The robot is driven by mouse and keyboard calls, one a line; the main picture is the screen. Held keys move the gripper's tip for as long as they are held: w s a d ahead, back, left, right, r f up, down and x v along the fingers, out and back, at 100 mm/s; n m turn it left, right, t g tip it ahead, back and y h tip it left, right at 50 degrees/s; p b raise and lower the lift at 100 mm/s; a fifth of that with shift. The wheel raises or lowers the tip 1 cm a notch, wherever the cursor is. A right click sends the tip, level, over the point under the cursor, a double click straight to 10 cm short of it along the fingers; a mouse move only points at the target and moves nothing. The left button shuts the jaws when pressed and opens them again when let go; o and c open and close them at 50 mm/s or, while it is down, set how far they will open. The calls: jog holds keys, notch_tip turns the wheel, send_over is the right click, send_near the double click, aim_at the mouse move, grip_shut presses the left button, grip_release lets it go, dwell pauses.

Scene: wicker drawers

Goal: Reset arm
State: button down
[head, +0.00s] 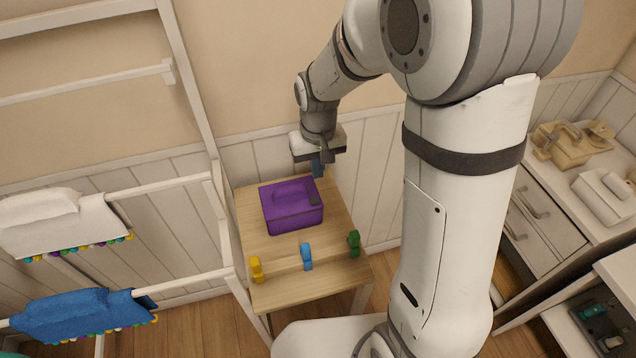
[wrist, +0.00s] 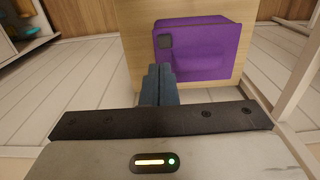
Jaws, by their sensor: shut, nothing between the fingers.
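My gripper (head: 318,168) hangs at the back right corner of a small wooden table (head: 285,285), beside a purple box (head: 291,206). In the wrist view my gripper (wrist: 159,72) has its dark fingers together with nothing between them. The purple box (wrist: 205,55) shows just beyond the fingertips in that view, on the wooden tabletop (wrist: 135,20). I cannot tell whether the fingers touch the box. My arm reaches out over the scene from the right in the head view.
A yellow peg (head: 256,269), a blue peg (head: 306,256) and a green peg (head: 354,243) stand along the table's front. A white rack (head: 225,230) with a white cloth (head: 60,222) and a blue cloth (head: 80,312) is at left. A drawer cabinet (head: 540,225) stands at right.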

jog(key=s+d+r+m+t, duration=0.1)
jog(key=s+d+r, duration=0.55)
jog(key=r, duration=0.35)
jog(key=s+d+r+m+t, duration=0.1)
jog(key=s+d, duration=0.3)
jog(key=s, duration=0.6)
jog(key=shift+r+t, duration=0.4)
jog(key=shift+r, duration=0.05)
jog(key=shift+w, duration=0.1)
dwell(0.6)
